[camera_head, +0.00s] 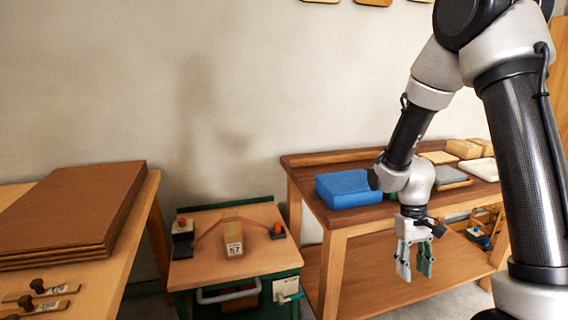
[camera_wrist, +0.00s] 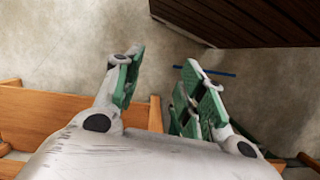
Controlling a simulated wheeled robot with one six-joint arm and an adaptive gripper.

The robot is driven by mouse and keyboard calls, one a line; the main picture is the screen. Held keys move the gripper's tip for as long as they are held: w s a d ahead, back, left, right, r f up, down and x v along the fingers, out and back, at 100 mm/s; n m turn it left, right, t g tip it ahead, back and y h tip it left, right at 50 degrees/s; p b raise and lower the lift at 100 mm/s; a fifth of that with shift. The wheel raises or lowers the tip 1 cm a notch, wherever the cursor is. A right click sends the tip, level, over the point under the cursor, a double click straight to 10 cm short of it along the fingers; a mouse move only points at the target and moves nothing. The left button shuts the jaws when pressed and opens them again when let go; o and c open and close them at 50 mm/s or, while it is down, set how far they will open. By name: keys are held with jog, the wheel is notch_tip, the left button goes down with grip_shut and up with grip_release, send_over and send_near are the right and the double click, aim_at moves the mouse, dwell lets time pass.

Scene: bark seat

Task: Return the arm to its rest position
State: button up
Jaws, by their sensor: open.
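My gripper (camera_head: 414,262) hangs fingers down in front of the wooden bench (camera_head: 334,244) in the head view. Its two green-and-grey fingers are apart with nothing between them. My arm comes down from the upper right, bent at the elbow. In the wrist view my gripper (camera_wrist: 158,88) is also open and empty, with grey floor beyond the fingers.
The bench bears a blue block (camera_head: 346,188), a grey tray (camera_head: 452,177) and small wooden blocks (camera_head: 464,149). A low green cabinet (camera_head: 250,280) holds a block marked 57 (camera_head: 233,238). Brown boards (camera_head: 75,212) lie stacked on the left table (camera_head: 96,284).

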jog(key=s+d+r+t, duration=0.1)
jog(key=s+r, duration=0.3)
jog(key=r, duration=0.4)
jog(key=s+d+r+m+t, duration=0.1)
jog(key=s+r+t, duration=0.3)
jog(key=r, duration=0.5)
jog(key=s+d+r+t+y, duration=0.1)
jog(key=s+r+t, duration=0.1)
jog(key=s+r, duration=0.4)
notch_tip(320, 180, up, 3)
jog(key=shift+s+d+f+m+t, duration=0.15)
jog(key=shift+m+t, duration=0.15)
